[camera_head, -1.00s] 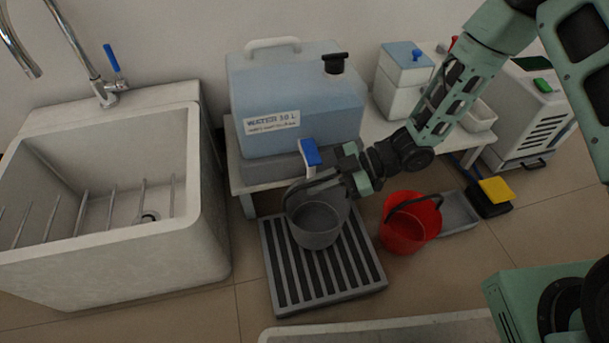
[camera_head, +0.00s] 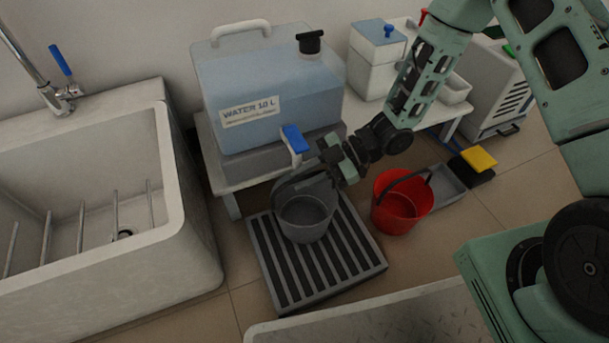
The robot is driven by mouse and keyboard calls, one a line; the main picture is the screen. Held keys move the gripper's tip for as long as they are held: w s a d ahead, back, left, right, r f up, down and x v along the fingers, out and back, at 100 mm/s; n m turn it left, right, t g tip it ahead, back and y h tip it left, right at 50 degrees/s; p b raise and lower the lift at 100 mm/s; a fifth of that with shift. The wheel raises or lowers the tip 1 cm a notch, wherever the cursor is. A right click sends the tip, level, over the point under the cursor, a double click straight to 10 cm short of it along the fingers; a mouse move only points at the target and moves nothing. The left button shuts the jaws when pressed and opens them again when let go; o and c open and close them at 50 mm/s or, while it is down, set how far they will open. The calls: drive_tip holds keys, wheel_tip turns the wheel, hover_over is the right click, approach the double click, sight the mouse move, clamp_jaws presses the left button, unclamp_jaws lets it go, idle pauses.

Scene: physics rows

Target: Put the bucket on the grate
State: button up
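The grey bucket (camera_head: 305,220) is over the back part of the slatted grey grate (camera_head: 318,268), below the blue-handled tap of the water container (camera_head: 268,92). It looks upright; I cannot tell whether its base touches the slats. My gripper (camera_head: 328,160) is at the top of the bucket's raised dark handle, at its right side. The fingers appear closed around the handle, though the fingertips are small and partly hidden. A red bucket (camera_head: 400,205) with a dark handle stands on the floor right of the grate.
A white sink (camera_head: 90,190) stands at the left. The water container rests on a low bench (camera_head: 228,182) behind the grate. A grey tray (camera_head: 442,187) and a yellow-topped black pedal (camera_head: 478,162) lie right of the red bucket. A pale metal surface (camera_head: 370,325) is in front.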

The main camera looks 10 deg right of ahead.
drive_tip(key=shift+d+r, duration=0.1)
drive_tip(key=shift+r, duration=0.15)
drive_tip(key=p+v, duration=0.7)
drive_tip(key=v, duration=0.4)
drive_tip(key=shift+d, duration=0.4)
drive_tip(key=shift+d, duration=0.1)
